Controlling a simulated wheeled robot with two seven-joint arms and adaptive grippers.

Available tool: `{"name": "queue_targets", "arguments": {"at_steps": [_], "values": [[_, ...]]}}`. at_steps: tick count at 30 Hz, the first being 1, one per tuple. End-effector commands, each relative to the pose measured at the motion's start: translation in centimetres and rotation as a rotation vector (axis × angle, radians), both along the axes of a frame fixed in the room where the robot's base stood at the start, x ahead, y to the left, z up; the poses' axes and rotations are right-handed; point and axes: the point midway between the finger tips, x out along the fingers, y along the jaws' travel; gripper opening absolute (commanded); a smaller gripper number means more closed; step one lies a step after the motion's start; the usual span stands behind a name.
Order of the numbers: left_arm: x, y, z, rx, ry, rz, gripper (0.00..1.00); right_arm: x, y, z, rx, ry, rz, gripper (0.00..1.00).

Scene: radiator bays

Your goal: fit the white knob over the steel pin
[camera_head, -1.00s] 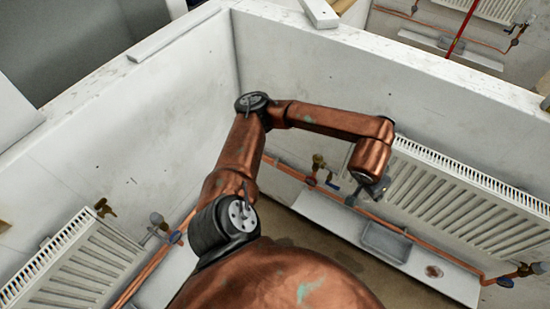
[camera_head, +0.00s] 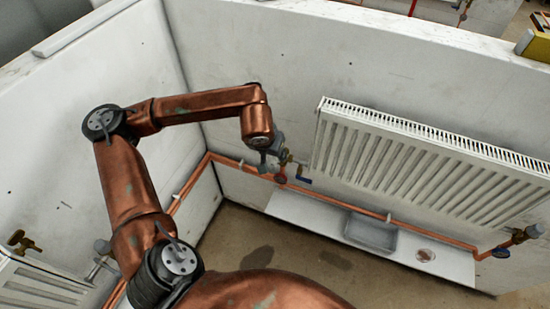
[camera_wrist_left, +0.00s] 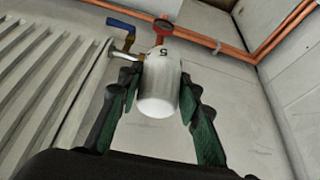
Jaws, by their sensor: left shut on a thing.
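My left gripper (camera_wrist_left: 160,105) is shut on the white knob (camera_wrist_left: 160,88), which stands between its green-padded fingers in the left wrist view. The knob is a rounded white cylinder with a dark "5" near its far end. A silvery fitting (camera_wrist_left: 121,53) shows just left of the knob's far end, beside the radiator. The steel pin itself cannot be made out; the knob and fingers may hide it. In the head view my left gripper (camera_head: 271,154) is at the valve by the radiator's left end, small and partly hidden by the wrist. My right gripper is not in view.
A white radiator (camera_head: 420,165) hangs right of the gripper. A blue lever (camera_head: 304,180) and a red handwheel (camera_head: 280,178) sit close below it. Copper pipe (camera_head: 340,199) runs along the wall. A grey tray (camera_head: 371,233) rests on a white ledge (camera_head: 320,222).

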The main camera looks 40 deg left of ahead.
Motion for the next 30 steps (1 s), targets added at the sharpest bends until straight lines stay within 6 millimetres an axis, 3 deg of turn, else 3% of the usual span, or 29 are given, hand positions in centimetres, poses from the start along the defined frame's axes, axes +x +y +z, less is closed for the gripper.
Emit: {"name": "queue_targets", "arguments": {"at_steps": [8,30], "values": [[1.0,0.8,-0.3,-0.002,-0.004,0.015,0.02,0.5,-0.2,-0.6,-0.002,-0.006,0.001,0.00],[7.7,2.3,-1.7,-0.003,-0.003,0.014,0.02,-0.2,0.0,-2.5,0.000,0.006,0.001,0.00]]}}
